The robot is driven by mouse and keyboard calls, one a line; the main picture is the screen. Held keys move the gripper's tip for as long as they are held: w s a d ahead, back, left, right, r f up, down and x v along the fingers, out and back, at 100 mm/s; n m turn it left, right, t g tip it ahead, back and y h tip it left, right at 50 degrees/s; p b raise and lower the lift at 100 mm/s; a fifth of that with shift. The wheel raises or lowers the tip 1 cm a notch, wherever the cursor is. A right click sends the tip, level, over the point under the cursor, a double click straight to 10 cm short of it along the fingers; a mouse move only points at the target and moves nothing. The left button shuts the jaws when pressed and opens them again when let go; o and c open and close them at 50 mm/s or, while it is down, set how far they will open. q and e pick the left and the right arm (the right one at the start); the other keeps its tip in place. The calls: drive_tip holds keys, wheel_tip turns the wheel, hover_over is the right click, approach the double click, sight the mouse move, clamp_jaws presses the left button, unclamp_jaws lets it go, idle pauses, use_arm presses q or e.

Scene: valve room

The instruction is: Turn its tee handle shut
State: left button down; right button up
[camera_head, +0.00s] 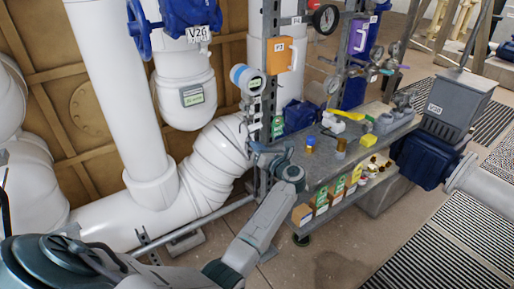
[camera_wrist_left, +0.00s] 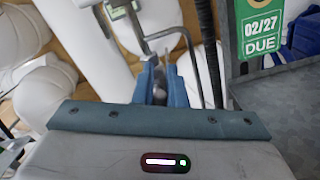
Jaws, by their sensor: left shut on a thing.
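My left gripper (camera_head: 258,149) is at the near left edge of the grey bench, beside the upright post and the white pipe elbow. In the left wrist view its two blue fingers (camera_wrist_left: 164,82) are shut on a small grey metal part, which appears to be the tee handle (camera_wrist_left: 160,92). The fingers hide most of that part, so its angle cannot be told. A thin bent metal rod (camera_wrist_left: 188,42) rises just beyond the fingers. In the head view the handle is too small and covered to make out. My right gripper is not in view.
The grey bench (camera_head: 318,172) holds a small bottle (camera_head: 310,143) and a yellow block (camera_head: 368,140). Small boxes (camera_head: 305,213) stand on its lower shelf. A white pipe elbow (camera_head: 212,160) is close on the left. A green due-date tag (camera_wrist_left: 262,30) hangs right of the fingers.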

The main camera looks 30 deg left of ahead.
use_arm(q)
drive_tip(key=shift+w+d+f+m+p, duration=0.1)
drive_tip(key=shift+w+f+m+p, duration=0.45)
drive_tip(key=shift+m, duration=1.65)
drive_tip(key=shift+s+d+f+m+p, duration=0.15)
drive_tip(key=shift+m+p, duration=0.75)
drive_tip(key=shift+m, duration=1.3)
drive_tip(key=shift+w+d+f+m+p, duration=0.1)
drive_tip(key=shift+w+f+m+p, duration=0.45)
drive_tip(key=shift+m, duration=1.65)
drive_tip(key=shift+s, duration=0.25)
drive_tip(key=c, duration=1.5)
unclamp_jaws()
